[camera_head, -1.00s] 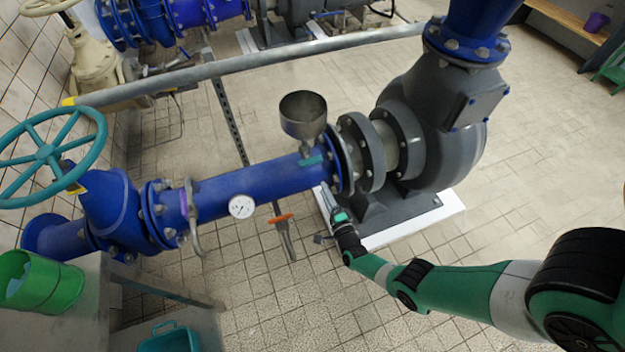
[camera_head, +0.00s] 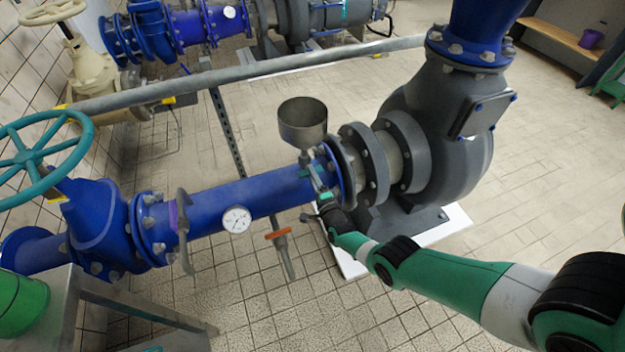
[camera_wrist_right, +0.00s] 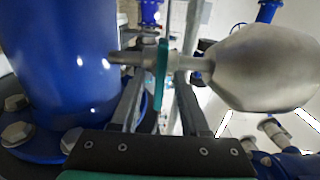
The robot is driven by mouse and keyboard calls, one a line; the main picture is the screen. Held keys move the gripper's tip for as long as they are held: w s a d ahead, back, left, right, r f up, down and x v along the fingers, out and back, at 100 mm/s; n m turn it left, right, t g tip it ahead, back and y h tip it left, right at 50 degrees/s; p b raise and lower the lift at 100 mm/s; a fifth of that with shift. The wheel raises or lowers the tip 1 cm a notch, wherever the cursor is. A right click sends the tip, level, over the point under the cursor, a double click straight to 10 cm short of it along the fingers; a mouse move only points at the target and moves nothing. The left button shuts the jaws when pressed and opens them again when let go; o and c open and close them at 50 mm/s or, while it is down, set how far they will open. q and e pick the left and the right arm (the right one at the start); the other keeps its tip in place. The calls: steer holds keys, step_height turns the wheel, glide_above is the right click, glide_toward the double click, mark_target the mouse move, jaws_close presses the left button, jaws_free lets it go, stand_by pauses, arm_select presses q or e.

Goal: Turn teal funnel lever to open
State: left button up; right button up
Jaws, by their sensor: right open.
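A metal funnel (camera_head: 303,122) stands on top of the blue pipe (camera_head: 240,200), close to the flange by the grey pump. Its teal lever (camera_wrist_right: 161,75) shows in the right wrist view on the short metal stem between the blue pipe and the funnel (camera_wrist_right: 268,68). My right gripper (camera_head: 312,182) is at the funnel's stem in the head view. In the right wrist view its two fingers (camera_wrist_right: 158,105) are apart, with the teal lever between them. I cannot tell whether either finger touches the lever. My left gripper is not in view.
A grey pump (camera_head: 440,130) stands right of the funnel. An orange-handled valve (camera_head: 278,233) hangs below the pipe, with a pressure gauge (camera_head: 236,220) and a purple-marked lever (camera_head: 180,215) to the left. A large teal handwheel (camera_head: 40,160) is at far left.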

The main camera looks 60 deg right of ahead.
jaws_close()
steer(key=shift+n, duration=0.5)
steer(key=n, duration=1.7)
stand_by(0.3)
stand_by(0.4)
